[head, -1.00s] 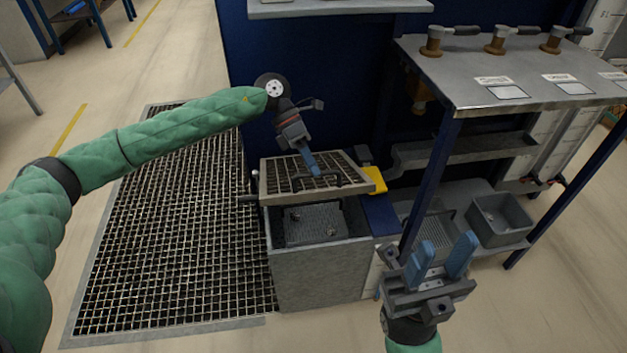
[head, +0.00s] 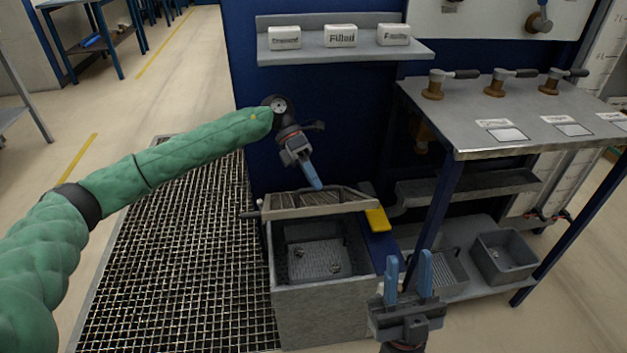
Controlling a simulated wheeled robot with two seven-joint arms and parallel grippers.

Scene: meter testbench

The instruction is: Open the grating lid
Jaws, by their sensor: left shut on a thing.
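The grating lid (head: 300,203) is tilted up at the back of a grey box (head: 320,308). The box interior shows below it, with a perforated floor and a couple of small items inside. My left gripper (head: 316,184) is at the lid's upper side, shut on the lid; its fingertips partly hide the grip. My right gripper (head: 408,276) is open and empty, pointing up, in front of the box's right side.
A floor grating (head: 180,255) lies left of the box. A yellow block (head: 377,220) sits right of the lid. A metal workbench (head: 500,110) with valves stands at right, with a grey bin (head: 503,257) on its lower shelf. A shelf (head: 340,50) with labelled blocks is above.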

